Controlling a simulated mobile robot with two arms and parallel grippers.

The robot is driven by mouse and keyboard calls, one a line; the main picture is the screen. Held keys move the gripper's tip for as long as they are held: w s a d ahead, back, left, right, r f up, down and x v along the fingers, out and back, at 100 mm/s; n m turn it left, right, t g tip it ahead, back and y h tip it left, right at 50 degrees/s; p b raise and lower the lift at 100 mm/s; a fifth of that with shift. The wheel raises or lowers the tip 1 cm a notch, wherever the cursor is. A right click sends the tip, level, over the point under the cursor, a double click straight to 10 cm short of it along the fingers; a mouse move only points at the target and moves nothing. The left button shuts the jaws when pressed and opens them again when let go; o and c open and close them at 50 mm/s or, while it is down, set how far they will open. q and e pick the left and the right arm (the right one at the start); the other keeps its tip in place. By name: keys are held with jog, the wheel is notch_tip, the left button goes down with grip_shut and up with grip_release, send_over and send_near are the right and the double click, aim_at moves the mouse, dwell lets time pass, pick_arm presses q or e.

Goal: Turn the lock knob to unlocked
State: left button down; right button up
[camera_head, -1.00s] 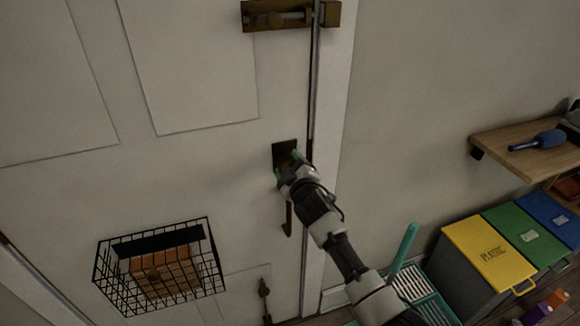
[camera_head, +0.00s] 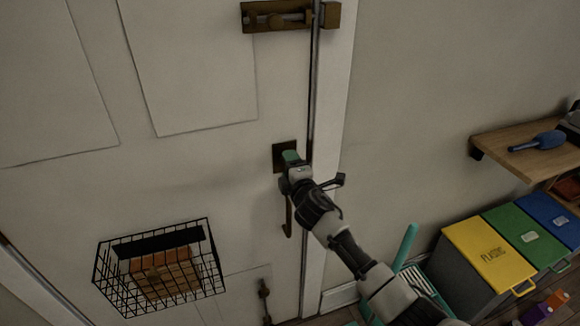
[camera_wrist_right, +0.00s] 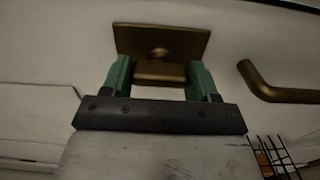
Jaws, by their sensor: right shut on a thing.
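The lock knob (camera_wrist_right: 160,72) is a small brass bar on a square brass plate (camera_wrist_right: 178,38), fixed to the white door. In the head view the plate (camera_head: 279,156) shows near the door's right edge, and the knob is hidden behind my gripper. My right gripper (camera_head: 290,158) reaches up to the plate from the lower right. In the right wrist view, the green fingers of this gripper (camera_wrist_right: 158,78) stand at either side of the knob, shut on it. My left gripper is not in view.
A brass door handle (camera_head: 288,218) hangs just below the lock plate. A sliding bolt (camera_head: 280,17) is above. A wire basket (camera_head: 212,265) is mounted at the lower left. A wooden shelf (camera_head: 520,168) and recycling bins (camera_head: 490,250) stand at the right.

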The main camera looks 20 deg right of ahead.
dwell(0.6)
jog(key=o, duration=0.9)
jog(key=shift+s, duration=0.1)
jog(key=s, duration=0.5)
jog(key=s+b, duration=0.1)
jog(key=s, duration=0.4)
jog(key=shift+s+d+b, duration=0.2)
jog(key=shift+s+b, duration=0.1)
jog(key=shift+f, duration=0.1)
